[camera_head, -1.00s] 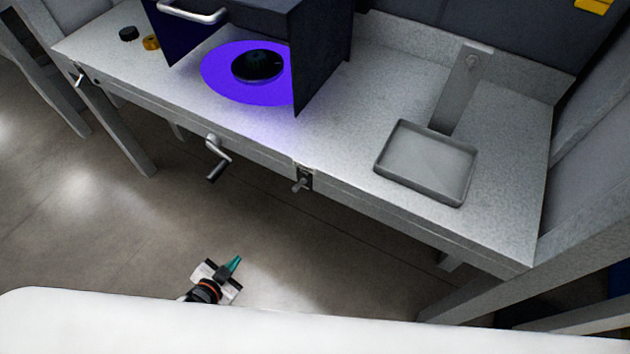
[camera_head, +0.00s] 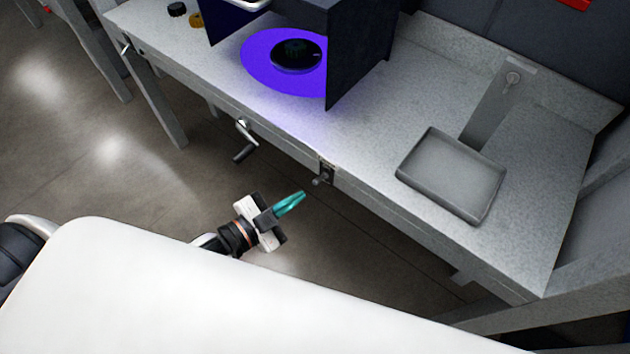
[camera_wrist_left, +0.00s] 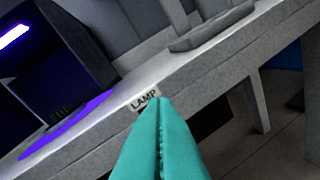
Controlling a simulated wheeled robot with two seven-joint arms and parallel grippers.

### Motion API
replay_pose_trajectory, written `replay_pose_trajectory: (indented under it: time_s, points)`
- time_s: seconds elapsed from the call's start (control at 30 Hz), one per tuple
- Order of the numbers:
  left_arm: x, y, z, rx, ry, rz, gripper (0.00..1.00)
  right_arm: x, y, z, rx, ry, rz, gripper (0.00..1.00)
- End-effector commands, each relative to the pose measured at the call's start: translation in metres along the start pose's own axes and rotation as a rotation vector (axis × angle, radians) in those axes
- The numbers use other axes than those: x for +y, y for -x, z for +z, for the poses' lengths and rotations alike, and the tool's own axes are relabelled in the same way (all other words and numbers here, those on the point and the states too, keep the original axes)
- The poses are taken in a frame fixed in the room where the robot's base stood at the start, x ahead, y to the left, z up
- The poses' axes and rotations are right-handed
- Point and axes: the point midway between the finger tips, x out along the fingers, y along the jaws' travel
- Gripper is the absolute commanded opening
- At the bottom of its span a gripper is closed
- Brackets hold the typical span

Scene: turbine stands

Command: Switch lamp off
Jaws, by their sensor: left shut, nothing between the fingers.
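The lamp switch (camera_head: 324,176) is a small dark plate with a grey lever on the front edge of the bench. In the left wrist view the LAMP label (camera_wrist_left: 144,101) shows just above my fingertips, and the fingers hide most of the switch. The lamp's violet light (camera_head: 262,82) lies on the bench under a dark hood (camera_head: 358,55); a bright violet tube (camera_wrist_left: 14,36) shows in the left wrist view. My left gripper (camera_head: 300,196) is shut and empty, its teal fingers pointing at the switch from the lower left, apparently apart from it. My right gripper is not in view.
A crank handle (camera_head: 243,142) sticks out of the bench front left of the switch. A grey tray (camera_head: 450,174) lies on the bench (camera_head: 375,128) at the right. A dark round part (camera_head: 297,54) sits in the violet light. The floor before the bench is clear.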

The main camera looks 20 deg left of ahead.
Motion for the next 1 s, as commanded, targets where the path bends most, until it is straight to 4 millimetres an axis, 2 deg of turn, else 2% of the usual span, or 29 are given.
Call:
replay_pose_trajectory:
  time_s: [0.5,0.6,0.7,1.0]
  points:
    - [0.001,-0.098,-0.001,0.001,-0.001,0.001,0.00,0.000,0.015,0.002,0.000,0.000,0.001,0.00]
    - [0.000,-0.088,-0.019,0.004,0.000,-0.002,0.00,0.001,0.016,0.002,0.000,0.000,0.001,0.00]
    - [0.000,-0.084,-0.030,0.003,0.000,-0.002,0.00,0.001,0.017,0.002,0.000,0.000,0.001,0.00]
    - [0.000,-0.081,-0.038,0.000,0.000,0.000,0.00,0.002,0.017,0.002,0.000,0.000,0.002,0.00]
